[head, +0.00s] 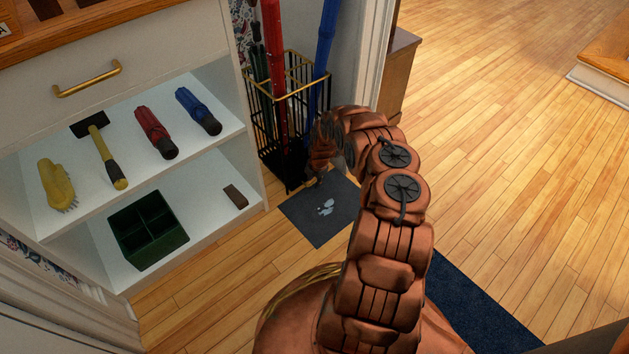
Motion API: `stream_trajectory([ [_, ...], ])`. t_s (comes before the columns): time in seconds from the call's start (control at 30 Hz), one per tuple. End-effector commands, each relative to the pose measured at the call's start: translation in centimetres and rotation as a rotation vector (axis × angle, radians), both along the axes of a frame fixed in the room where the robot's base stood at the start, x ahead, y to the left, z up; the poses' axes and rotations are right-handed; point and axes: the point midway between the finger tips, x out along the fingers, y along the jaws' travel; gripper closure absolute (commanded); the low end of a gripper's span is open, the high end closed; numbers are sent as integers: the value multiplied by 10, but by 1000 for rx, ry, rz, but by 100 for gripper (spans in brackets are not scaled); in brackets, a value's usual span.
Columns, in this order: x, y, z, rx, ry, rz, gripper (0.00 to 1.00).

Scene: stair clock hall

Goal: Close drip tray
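The drip tray appears to be the flat dark grey panel (306,226) extending out at floor level from the foot of the umbrella stand. A pale wet patch shows on it. The black wire umbrella stand (264,130) with a brass rim holds a red umbrella (273,45) and a blue umbrella (325,40). My gripper (318,174) is at the stand's front right, above the tray's far part. My copper-coloured arm hides part of the tray's right side. Whether the fingers touch the tray or stand, and whether they are open, is hard to see.
A wooden cabinet (397,72) stands behind. Wood floor (510,130) is clear at right.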

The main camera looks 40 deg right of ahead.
Motion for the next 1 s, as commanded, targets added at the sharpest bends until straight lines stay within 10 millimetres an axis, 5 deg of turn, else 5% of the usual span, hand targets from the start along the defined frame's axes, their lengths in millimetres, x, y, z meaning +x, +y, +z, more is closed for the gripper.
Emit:
stream_trajectory([
  [0.1, 0, 0, 0, 0, 0, 0, 67],
  [0.43, 0, 0, 0, 0, 0, -1, 100],
  [1.0, -1, 0, -1, 2, 2, -1, 100],
])
